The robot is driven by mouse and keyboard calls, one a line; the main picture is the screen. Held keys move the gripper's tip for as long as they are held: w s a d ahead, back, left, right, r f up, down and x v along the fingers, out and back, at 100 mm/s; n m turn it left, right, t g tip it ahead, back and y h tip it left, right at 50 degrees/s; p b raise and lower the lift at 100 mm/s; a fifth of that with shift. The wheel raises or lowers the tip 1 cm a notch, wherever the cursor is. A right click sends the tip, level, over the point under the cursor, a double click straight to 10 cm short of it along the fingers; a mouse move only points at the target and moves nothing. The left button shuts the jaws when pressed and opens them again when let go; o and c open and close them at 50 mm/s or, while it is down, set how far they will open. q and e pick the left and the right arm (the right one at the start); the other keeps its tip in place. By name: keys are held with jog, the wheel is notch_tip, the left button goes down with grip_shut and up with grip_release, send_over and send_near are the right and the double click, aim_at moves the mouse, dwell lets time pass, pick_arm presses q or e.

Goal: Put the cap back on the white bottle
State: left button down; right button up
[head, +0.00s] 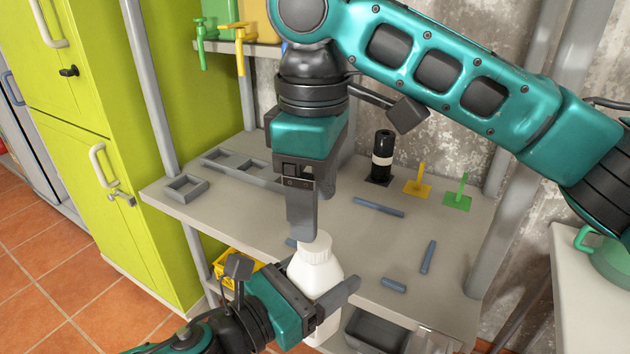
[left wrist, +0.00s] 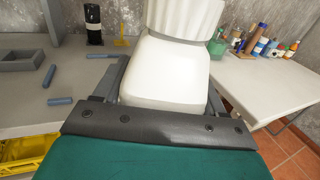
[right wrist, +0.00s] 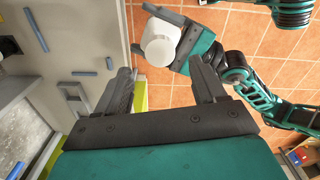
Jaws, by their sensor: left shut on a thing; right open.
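The white bottle (head: 325,283) is upright in my left gripper (head: 322,296), which is shut around its body in front of the bench edge. The white ribbed cap (head: 314,248) sits on top of the bottle. The left wrist view shows the bottle (left wrist: 165,72) between the fingers and part of the cap (left wrist: 185,18). My right gripper (head: 302,228) points down just above and behind the cap in the head view. In the right wrist view it is open and empty (right wrist: 165,85), with the cap (right wrist: 158,50) beyond the gap between its fingers. I cannot tell how tightly the cap sits.
The grey bench (head: 260,215) holds several blue sticks (head: 378,207), grey square frames (head: 185,187), a black bottle (head: 382,155), and yellow (head: 418,183) and green (head: 459,195) stands. A white side table (left wrist: 262,85) with several bottles is right. A yellow crate (head: 236,268) sits below the bench.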

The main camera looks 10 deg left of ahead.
notch_tip(320, 180, up, 2)
jog(key=n, duration=0.6)
jog(key=shift+r+n, duration=0.2)
jog(key=shift+n, duration=0.1)
jog(key=shift+f, duration=0.1)
jog(key=shift+f, duration=3.9)
jog(key=shift+c, duration=0.4)
jog(key=c, duration=1.1)
jog(key=o, duration=1.2)
jog(key=shift+o, duration=0.2)
jog(key=shift+r, duration=0.1)
notch_tip(320, 180, up, 12)
